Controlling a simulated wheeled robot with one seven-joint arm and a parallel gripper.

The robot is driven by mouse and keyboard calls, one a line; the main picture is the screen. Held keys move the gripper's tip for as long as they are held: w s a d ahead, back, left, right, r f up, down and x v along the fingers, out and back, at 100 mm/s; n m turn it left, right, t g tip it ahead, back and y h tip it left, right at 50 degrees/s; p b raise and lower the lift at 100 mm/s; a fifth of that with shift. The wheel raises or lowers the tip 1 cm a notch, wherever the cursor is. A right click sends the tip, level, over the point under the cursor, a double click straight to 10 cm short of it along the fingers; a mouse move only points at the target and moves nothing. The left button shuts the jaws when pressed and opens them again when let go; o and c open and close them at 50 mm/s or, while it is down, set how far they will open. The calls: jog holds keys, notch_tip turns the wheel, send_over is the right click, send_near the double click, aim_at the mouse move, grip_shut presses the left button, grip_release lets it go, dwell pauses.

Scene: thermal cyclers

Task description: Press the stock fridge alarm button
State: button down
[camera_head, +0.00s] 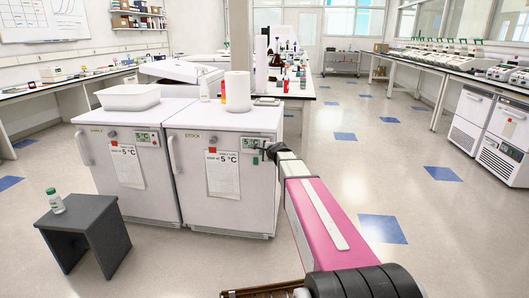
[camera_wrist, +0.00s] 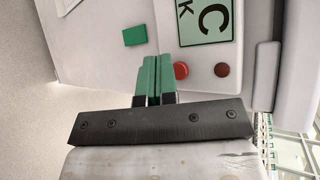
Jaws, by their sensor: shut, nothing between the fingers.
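The stock fridge (camera_head: 200,185) is the right one of two white fridges, with "STOCK" on its front. Its green display (camera_head: 253,142) shows 5 °C and also fills the top of the wrist view (camera_wrist: 207,22). Below the display in the wrist view are a bright red round button (camera_wrist: 181,70) and a darker red one (camera_wrist: 222,70). I cannot tell from a label which is the alarm. My gripper (camera_head: 263,153) is at the fridge's upper right front. Its green fingers (camera_wrist: 152,62) are shut and empty, left of the bright red button in the wrist view, apparently not on it.
A small green block (camera_wrist: 135,35) is on the fridge front near the fingertips. The other fridge (camera_head: 115,170) stands to the left. A dark stool (camera_head: 85,222) with a bottle (camera_head: 56,203) is in front of it. Open floor lies to the right.

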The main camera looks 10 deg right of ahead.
jog(key=shift+s, duration=0.1)
jog(key=s, duration=0.1)
jog(key=s+a, duration=0.1)
jog(key=s, duration=0.2)
jog(key=shift+s+a, duration=0.3)
dwell(0.7)
jog(key=s+f+n+g+h, duration=0.1)
jog(key=s+f+n+g, duration=0.3)
jog(key=s, duration=0.7)
jog(key=s+f+n+g+h, duration=0.2)
jog(key=s+f+n+g, duration=0.2)
jog(key=s, duration=0.8)
jog(key=s+f+n+g+h, duration=0.1)
jog(key=s+f+n+g, duration=0.3)
jog(key=s+f+n, duration=0.3)
jog(key=s+n, duration=0.2)
jog(key=s, duration=0.3)
jog(key=shift+d+f+h, duration=0.35)
jog(key=shift+d+h, duration=0.05)
jog(key=shift+s, duration=0.1)
